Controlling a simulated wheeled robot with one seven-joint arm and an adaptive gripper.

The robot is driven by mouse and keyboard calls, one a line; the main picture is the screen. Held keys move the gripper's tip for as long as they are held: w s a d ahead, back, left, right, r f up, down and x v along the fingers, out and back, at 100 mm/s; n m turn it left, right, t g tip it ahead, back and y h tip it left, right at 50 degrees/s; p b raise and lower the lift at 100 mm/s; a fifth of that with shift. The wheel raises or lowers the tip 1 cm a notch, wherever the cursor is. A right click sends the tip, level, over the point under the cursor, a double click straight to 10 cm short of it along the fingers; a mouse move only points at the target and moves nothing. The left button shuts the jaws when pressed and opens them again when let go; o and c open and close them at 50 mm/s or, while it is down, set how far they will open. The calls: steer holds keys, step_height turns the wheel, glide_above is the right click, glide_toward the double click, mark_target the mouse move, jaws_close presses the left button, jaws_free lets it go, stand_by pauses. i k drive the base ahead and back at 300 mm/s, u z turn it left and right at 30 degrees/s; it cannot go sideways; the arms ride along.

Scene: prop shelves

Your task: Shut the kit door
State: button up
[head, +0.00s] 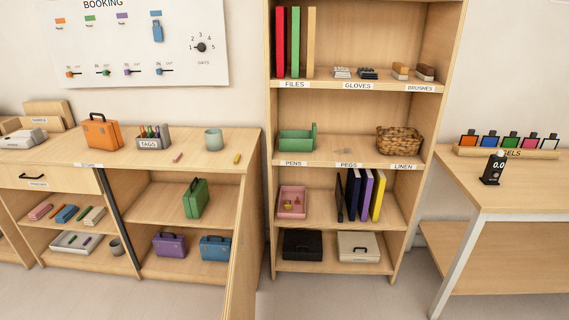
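The kit door looks to be the pale wooden panel (240,262) at the right end of the low cabinet. It stands swung open towards me, seen nearly edge-on, and its lower end runs out of the picture. The open cabinet compartment (152,205) shows a green case (196,198) on the upper shelf. A purple case (170,245) and a blue case (215,248) stand on the lower shelf. No handle on the door can be made out. My gripper is not in view.
An orange case (102,132), tags box (153,142) and mug (214,140) stand on the cabinet top. A tall shelf unit (398,150) is just right of the door. A table (500,190) stands at the far right. Bare floor (330,300) shows in front.

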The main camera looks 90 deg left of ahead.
mark_target(240, 294)
steer(key=u, duration=1.25)
steer(key=i, duration=0.95)
steer(key=u, duration=2.75)
steer(key=i, duration=0.2)
steer(key=z, duration=0.25)
